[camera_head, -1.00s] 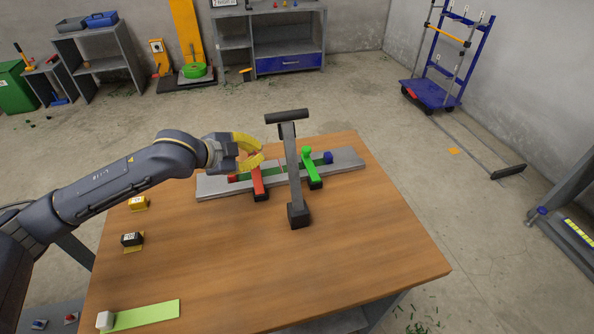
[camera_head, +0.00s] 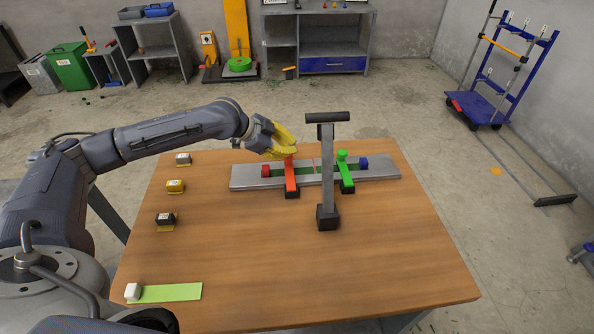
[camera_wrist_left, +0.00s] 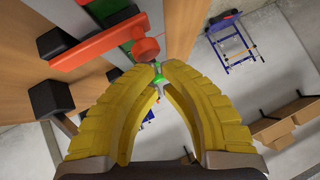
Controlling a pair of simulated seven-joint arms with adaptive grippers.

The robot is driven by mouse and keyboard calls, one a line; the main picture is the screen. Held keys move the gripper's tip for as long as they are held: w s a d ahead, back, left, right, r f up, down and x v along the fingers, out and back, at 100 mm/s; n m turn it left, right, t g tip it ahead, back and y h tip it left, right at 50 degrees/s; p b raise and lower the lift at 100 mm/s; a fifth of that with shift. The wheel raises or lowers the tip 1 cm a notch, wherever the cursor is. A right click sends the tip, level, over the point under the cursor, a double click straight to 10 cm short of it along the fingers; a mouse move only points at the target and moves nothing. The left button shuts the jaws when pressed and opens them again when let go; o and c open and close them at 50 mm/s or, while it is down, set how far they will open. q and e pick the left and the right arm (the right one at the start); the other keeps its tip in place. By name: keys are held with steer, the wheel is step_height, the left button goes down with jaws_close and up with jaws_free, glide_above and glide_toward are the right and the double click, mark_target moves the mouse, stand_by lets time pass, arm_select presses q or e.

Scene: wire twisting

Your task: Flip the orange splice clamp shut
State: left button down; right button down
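The orange splice clamp (camera_head: 291,178) stands at the front edge of a grey board (camera_head: 245,175), its arm reaching back over the board from a black block. I cannot tell how far its arm is tilted. My left gripper (camera_head: 291,149) is at the clamp's knobbed far end, its yellow fingers closed together or nearly so. In the left wrist view, the clamp's round knob (camera_wrist_left: 146,50) is just beyond the fingertips (camera_wrist_left: 158,66), not between the fingers. Whether they touch it is unclear. My right gripper is not in view.
A tall grey T-handled post (camera_head: 327,175) rises in front of the board. Several small blocks line the table's left side. The front right of the table is clear.

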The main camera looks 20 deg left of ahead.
arm_select(q)
steer(key=shift+w+a+f, duration=0.1)
steer(key=shift+w+f, duration=0.1)
steer(key=shift+f, duration=0.15)
steer(key=shift+f, duration=0.2)
steer(key=shift+a+r, duration=0.1)
steer(key=shift+r, duration=0.45)
steer(key=r, duration=0.4)
steer(key=shift+s+a+r, duration=0.1)
steer(key=shift+a, duration=0.15)
steer(key=s+a+r, duration=0.3)
steer(key=a+r, duration=0.2)
steer(key=r, duration=0.1)
steer(key=shift+a+r, duration=0.15)
steer(key=shift+s+a, duration=0.1)
steer(key=shift+s, duration=0.05)
